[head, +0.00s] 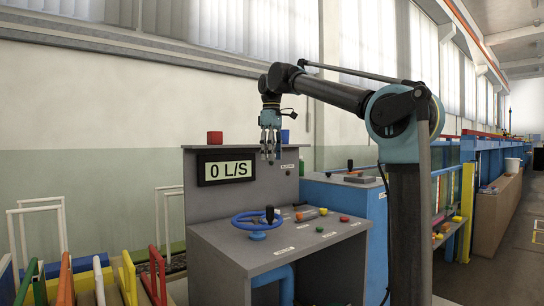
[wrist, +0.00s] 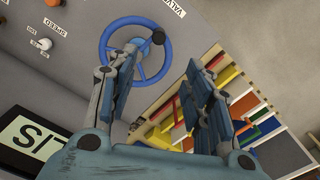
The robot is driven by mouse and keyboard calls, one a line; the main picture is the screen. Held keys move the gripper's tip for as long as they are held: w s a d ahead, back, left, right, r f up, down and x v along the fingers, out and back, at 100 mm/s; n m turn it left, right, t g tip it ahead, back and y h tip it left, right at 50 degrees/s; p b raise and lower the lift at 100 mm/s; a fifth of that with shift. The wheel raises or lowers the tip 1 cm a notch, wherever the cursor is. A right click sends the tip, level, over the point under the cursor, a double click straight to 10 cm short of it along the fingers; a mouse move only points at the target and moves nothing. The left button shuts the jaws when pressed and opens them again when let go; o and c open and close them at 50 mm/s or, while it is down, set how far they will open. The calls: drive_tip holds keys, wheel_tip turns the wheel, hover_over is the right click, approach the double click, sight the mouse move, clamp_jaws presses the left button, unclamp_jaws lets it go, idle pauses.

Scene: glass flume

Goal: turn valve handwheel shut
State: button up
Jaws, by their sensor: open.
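The blue valve handwheel (head: 246,226) lies nearly flat on the sloped grey console top, with a black spinner knob (head: 269,214) on its rim. My gripper (head: 268,157) hangs pointing down above the wheel, clear of it, in front of the console's upright panel. In the wrist view the handwheel (wrist: 103,46) shows at upper left, partly covered by one finger, and its black knob (wrist: 158,36) is at the rim's upper right. My gripper (wrist: 165,58) is open with nothing between the fingers.
The console (head: 245,255) also carries small coloured knobs and a lever right of the wheel. A red cylinder (head: 215,138) and a blue one (head: 285,136) stand on the upright panel. Coloured racks (head: 128,278) stand at lower left. The space just above the wheel is clear.

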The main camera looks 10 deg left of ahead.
drive_tip(key=shift+s+a+f, duration=0.1)
drive_tip(key=shift+a+f, duration=0.05)
drive_tip(key=shift+f, duration=0.1)
drive_tip(key=c, duration=0.8)
drive_tip(key=s+a+f+n+h, duration=0.1)
drive_tip(key=f+n, duration=0.1)
drive_tip(key=s+a+f+n+t+h, duration=0.1)
drive_tip(key=a+f+n, duration=0.1)
drive_tip(key=f, duration=0.1)
drive_tip(key=s+a+f+n+t+h, duration=0.1)
drive_tip(key=s+a+f+n, duration=0.1)
drive_tip(key=shift+s+a+f, duration=0.1)
drive_tip(key=shift+a+f, duration=0.05)
drive_tip(key=shift+f, duration=0.1)
clamp_jaws()
drive_tip(key=s+a+f+n+t+h, duration=0.2)
drive_tip(key=s+a+f+n+t, duration=0.3)
drive_tip(key=s+f+n, duration=0.15)
drive_tip(key=n, duration=0.1)
approach(267, 222)
wheel_tip(267, 222, down, 3)
drive_tip(key=a, duration=0.1)
drive_tip(key=shift+w+d+f, duration=0.2)
drive_tip(key=shift+w+d, duration=0.45)
drive_tip(key=shift+w+d+f, duration=0.15)
drive_tip(key=shift+w+d, duration=0.5)
